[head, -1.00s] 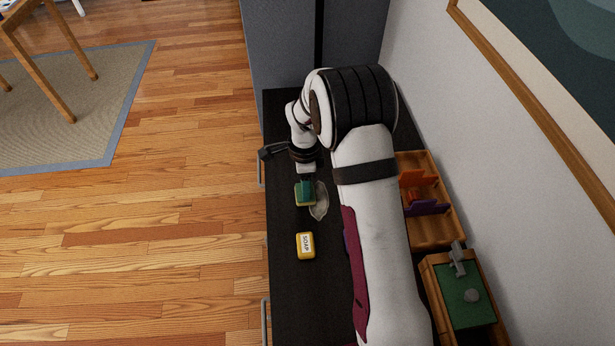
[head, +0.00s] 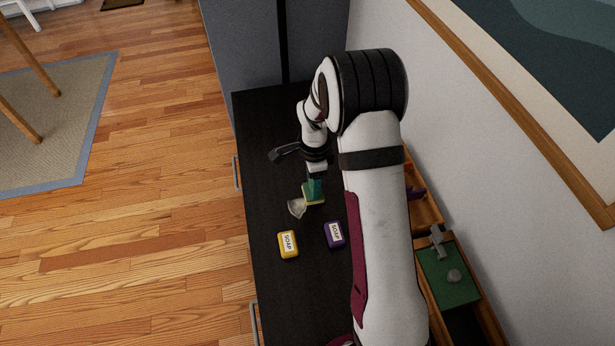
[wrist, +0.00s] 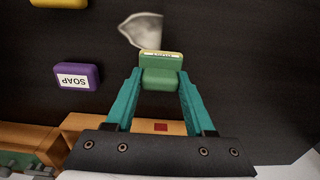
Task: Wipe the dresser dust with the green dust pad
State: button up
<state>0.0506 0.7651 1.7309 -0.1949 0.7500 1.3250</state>
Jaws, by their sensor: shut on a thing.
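My gripper (head: 315,187) is shut on the green dust pad (head: 313,197), a green block with a yellowish edge, and holds it at the black dresser top (head: 262,175). In the wrist view the pad (wrist: 161,78) sits between my teal fingers (wrist: 160,88). A pale grey dust patch (head: 297,208) lies on the dresser just left of the pad. In the wrist view the dust (wrist: 142,30) shows just beyond the pad, its near part hidden by it. I cannot tell whether the pad presses on the surface.
A yellow soap (head: 288,244) and a purple soap (head: 335,235) lie in front of the pad. Wooden trays line the wall side; one has a green bottom (head: 447,283) with grey items. The dresser's far left is clear.

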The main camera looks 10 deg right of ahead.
jog(key=shift+a, duration=3.8)
jog(key=shift+s, duration=0.85)
jog(key=shift+d, duration=3.85)
jog(key=shift+r, duration=4.1)
jog(key=shift+w, duration=0.1)
